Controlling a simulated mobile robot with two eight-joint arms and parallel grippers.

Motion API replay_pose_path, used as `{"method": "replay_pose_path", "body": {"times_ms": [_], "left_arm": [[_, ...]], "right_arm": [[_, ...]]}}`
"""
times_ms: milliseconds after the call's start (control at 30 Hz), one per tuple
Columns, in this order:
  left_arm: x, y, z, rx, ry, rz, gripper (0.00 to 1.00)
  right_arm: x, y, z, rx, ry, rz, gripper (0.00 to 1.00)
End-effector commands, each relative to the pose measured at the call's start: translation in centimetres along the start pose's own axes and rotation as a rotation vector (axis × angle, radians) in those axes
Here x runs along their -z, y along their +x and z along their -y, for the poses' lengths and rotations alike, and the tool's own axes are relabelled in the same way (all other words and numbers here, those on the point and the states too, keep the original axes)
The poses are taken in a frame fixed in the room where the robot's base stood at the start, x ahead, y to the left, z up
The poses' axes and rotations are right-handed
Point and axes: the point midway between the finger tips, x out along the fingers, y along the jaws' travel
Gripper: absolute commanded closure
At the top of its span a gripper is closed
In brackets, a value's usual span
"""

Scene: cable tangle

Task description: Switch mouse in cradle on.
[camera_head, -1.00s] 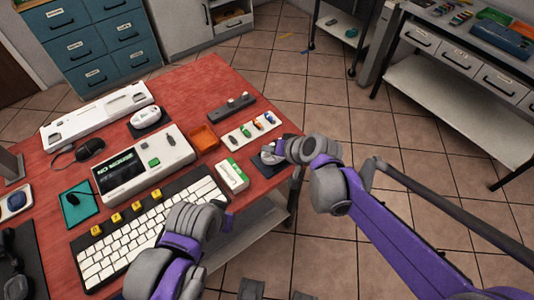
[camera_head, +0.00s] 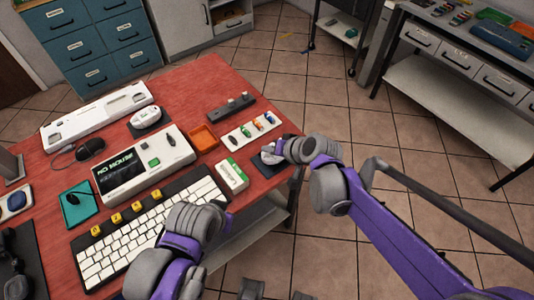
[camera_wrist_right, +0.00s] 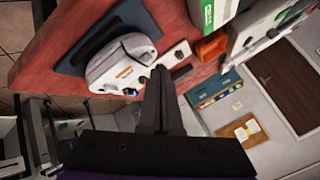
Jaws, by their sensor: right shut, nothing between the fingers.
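A pale mouse (camera_wrist_right: 122,62) lies with its underside showing, an orange label and small dark parts on it, in a pale cradle on a dark pad (camera_wrist_right: 72,48) in the right wrist view. In the head view the mouse and cradle (camera_head: 268,158) sit at the table's right edge, partly hidden by my right gripper (camera_head: 279,151). In the wrist view my right gripper (camera_wrist_right: 160,76) is shut and empty, its tips close beside the mouse's edge; contact cannot be told. My left gripper (camera_head: 226,218) is mostly hidden by its own wrist, above the keyboard's right end.
A device (camera_head: 143,163) with a screen reading "NO MOUSE" stands mid-table. The white keyboard (camera_head: 135,238), a white-green box (camera_head: 232,175), an orange tray (camera_head: 204,138) and a strip of small coloured parts (camera_head: 250,129) are nearby. Another white mouse (camera_head: 146,117) lies farther back.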

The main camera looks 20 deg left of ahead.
Motion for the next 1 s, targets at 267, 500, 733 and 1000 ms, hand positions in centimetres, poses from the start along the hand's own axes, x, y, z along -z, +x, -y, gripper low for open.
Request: {"method": "replay_pose_path", "body": {"times_ms": [267,500,733,1000], "left_arm": [[0.0,0.0,0.0,0.0,0.0,0.0,1.0],[-0.25,0.4,0.0,0.0,0.0,0.002,1.0],[-0.39,0.62,0.0,0.0,0.0,0.002,1.0],[-0.39,0.63,0.0,0.0,0.0,0.002,1.0]], "right_arm": [[0.0,0.0,0.0,0.0,0.0,0.0,1.0],[-0.3,0.4,-0.29,0.0,0.0,0.0,1.0],[-0.47,0.65,-0.48,0.0,0.0,0.0,1.0],[-0.48,0.66,-0.48,0.0,0.0,0.0,1.0]]}}
